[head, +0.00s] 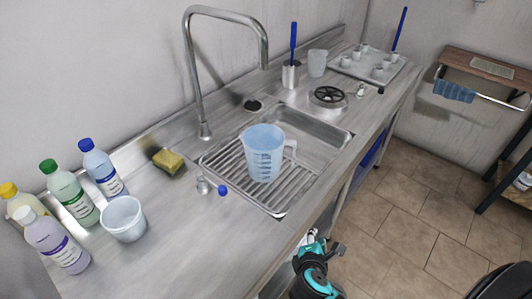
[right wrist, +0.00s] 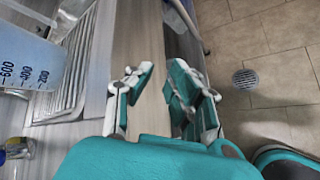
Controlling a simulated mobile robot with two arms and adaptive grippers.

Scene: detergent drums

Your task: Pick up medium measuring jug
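A translucent pale-blue measuring jug (head: 264,152) with a handle on its right and printed graduations stands upright on the ribbed drainboard beside the sink. It also shows at the left edge of the right wrist view (right wrist: 24,52), partly cut off. A second translucent vessel (head: 317,63) stands farther back along the counter; I cannot tell its size class. My right gripper (head: 324,242) is beyond the counter's front edge, right of and apart from the jug. In the right wrist view its teal fingers (right wrist: 160,88) are spread with nothing between them. My left gripper is not in view.
A tall curved faucet (head: 194,75) rises behind the drainboard (head: 283,199). Several bottles, a white tub (head: 123,218) and a sponge (head: 168,161) occupy the counter's left part. A tray (head: 352,72) with cups is at the far end. Floor is open on the right.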

